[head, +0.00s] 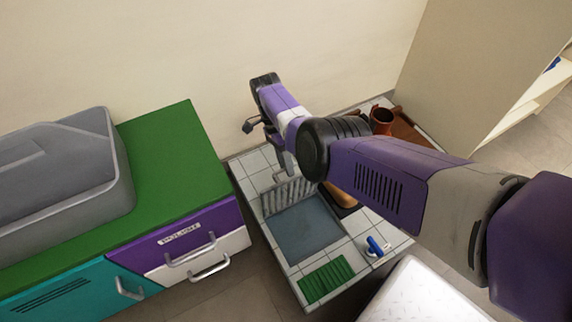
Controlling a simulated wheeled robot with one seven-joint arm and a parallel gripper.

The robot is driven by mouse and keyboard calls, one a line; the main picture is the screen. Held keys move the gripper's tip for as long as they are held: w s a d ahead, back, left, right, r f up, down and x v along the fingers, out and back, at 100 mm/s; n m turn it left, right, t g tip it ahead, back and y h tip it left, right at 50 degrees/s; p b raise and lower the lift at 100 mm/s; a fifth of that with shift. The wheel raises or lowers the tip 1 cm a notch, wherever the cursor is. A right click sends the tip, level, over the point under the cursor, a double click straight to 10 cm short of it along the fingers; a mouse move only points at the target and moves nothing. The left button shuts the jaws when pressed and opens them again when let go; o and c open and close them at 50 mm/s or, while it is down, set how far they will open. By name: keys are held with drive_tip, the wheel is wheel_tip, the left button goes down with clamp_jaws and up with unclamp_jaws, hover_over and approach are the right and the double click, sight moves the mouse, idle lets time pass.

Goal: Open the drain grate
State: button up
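The drain grate (291,194) is a light grey slatted panel at the back edge of a blue-grey recess (304,232) in the tiled top. It looks tilted up, with the recess floor bare in front of it. My gripper (283,160) is at the end of my purple and grey arm, just above and behind the grate's upper edge. Its fingertips are small and partly hidden by my arm, so I cannot tell whether they are open, or whether they touch the grate.
A green ribbed mat (326,279) and a blue-handled item (375,246) lie on the front tiles (349,256). A reddish-brown pot (381,120) stands at the back right. A green-topped cabinet (177,150) bearing a grey tub (119,185) is at left. A white quilted surface (420,295) is at front right.

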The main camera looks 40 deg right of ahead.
drive_tip(key=shift+r, duration=0.1)
drive_tip(key=a+v, duration=0.1)
drive_tip(key=v, duration=0.6)
drive_tip(key=shift+w+d+r+p, duration=0.15)
drive_tip(key=shift+d+r+p, duration=0.15)
drive_tip(key=shift+d, duration=0.25)
